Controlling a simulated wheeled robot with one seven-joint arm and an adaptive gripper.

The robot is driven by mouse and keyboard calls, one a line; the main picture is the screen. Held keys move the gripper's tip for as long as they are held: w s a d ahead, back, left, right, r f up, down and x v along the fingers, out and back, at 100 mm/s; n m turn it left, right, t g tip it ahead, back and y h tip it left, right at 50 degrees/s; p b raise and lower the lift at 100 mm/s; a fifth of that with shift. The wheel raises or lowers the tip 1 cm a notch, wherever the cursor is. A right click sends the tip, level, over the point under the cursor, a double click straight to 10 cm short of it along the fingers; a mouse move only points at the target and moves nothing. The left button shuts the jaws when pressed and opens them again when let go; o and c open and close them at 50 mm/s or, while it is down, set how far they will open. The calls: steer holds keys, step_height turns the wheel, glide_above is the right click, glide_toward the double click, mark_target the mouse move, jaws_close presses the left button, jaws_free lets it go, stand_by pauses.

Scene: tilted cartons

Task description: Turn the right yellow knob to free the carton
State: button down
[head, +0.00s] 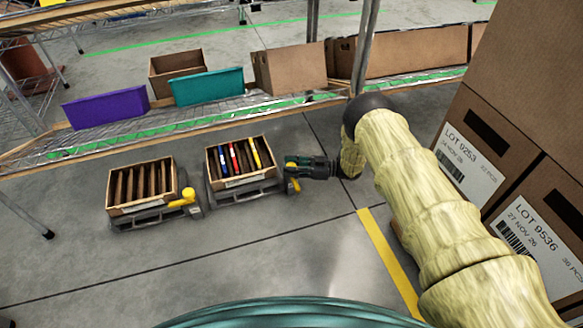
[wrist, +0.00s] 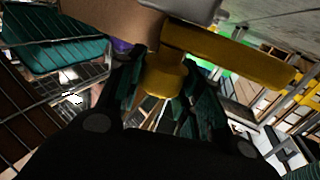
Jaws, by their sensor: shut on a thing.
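The right carton (head: 228,180) sits in a grey stand (head: 245,196) on the floor and holds several dividers with blue, red and yellow items between them. The right yellow knob (head: 294,185) is on the right side of that stand. My gripper (head: 289,164) reaches it from the right, and its fingers partly hide the knob. In the wrist view, my gripper (wrist: 163,78) has its green-black fingers on both sides of the knob's round yellow hub (wrist: 165,77), shut on it. The knob's long yellow bar (wrist: 228,54) extends to the right above the fingers.
A left carton (head: 120,208) sits in its own stand with a yellow knob (head: 184,198). Behind is a wire shelf with a purple bin (head: 105,107), a teal bin (head: 207,87) and cardboard boxes. Tall stacked cartons (head: 530,90) stand at right. The front floor is clear.

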steer(key=c, duration=1)
jaws_free()
steer(key=shift+o, duration=0.2)
steer(key=shift+d, duration=0.1)
steer(key=s+d, duration=0.1)
steer(key=d, duration=1)
steer(key=shift+d, duration=0.4)
steer(key=shift+s+t, duration=0.15)
steer(key=shift+t, duration=0.25)
